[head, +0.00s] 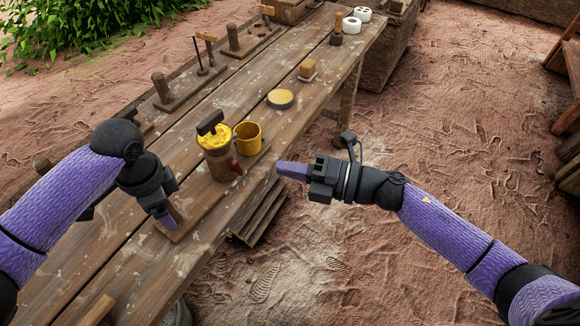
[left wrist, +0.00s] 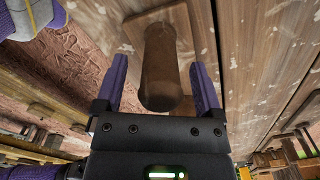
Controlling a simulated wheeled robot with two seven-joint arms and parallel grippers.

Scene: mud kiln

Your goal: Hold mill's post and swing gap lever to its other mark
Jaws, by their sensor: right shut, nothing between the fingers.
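The mill (head: 215,160) is a brown drum with yellow stuff on top and a dark crank handle (head: 209,122). It stands on a wooden base board. A small red lever (head: 237,168), which looks like the gap lever, sticks out low on its right. The mill's post (head: 176,213) rises from the board's near end, mostly hidden by my left gripper (head: 166,216). In the left wrist view the round wooden post (left wrist: 161,65) stands between the open purple fingers, with a gap on its left. My right gripper (head: 281,168) is shut and empty, right of the lever and apart from it.
A yellow mug (head: 249,138) stands close to the mill. Behind are a round yellow-topped disc (head: 280,99), a small wooden block (head: 308,70) and several wooden posts on boards. Right of the bench is open sandy ground.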

